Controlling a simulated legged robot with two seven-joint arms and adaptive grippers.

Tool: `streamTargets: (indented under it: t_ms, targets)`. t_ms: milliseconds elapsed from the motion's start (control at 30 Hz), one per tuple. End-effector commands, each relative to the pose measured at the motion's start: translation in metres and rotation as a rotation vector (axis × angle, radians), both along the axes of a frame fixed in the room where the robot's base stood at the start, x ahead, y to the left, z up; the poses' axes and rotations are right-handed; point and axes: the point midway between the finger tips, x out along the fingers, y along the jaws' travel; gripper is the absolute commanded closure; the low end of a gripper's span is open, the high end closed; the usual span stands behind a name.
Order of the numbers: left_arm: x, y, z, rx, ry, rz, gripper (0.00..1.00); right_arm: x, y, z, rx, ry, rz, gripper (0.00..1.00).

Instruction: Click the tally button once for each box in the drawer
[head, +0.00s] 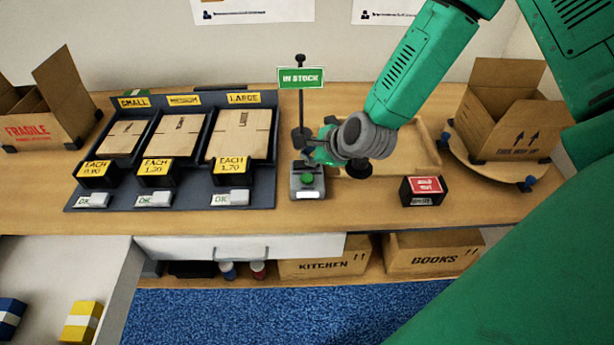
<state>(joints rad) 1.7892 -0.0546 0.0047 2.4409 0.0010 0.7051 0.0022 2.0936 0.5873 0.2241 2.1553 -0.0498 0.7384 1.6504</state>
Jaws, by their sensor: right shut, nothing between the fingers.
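The tally button (308,179) is a green dome on a small grey box with a pale display strip (310,195), whose reading is too small to tell. My right gripper (318,153) is shut and empty, just above and behind the button in the picture; a gap seems to show between them. An open white drawer (124,290) is at the lower left, cut off by the picture edge. In it lie a yellow box with a white band (80,322) and a blue box with a white band (10,316); the rest of the drawer is out of view. My left gripper is out of view.
A carton rack (75,200) stands left of the button, and an IN STOCK sign (301,78) behind it. A red-topped block (424,186) and an open carton (505,120) on a turntable are at right. A closed drawer (200,246) is below the counter.

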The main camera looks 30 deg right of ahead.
Motion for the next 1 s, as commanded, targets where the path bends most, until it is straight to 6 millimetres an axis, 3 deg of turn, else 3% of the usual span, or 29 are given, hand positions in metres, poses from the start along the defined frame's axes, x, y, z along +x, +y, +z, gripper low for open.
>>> streamTargets:
  t_ms: [333, 633, 1000]
  targets:
    - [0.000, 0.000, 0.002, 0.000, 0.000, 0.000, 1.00, 0.000, 0.000, 0.002, 0.001, 0.000, -0.001, 1.00]
    - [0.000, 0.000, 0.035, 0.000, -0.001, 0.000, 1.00, 0.000, -0.001, 0.037, 0.004, 0.000, -0.003, 1.00]
    - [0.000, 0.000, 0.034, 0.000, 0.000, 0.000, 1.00, 0.001, 0.000, 0.036, 0.000, 0.000, 0.000, 1.00]
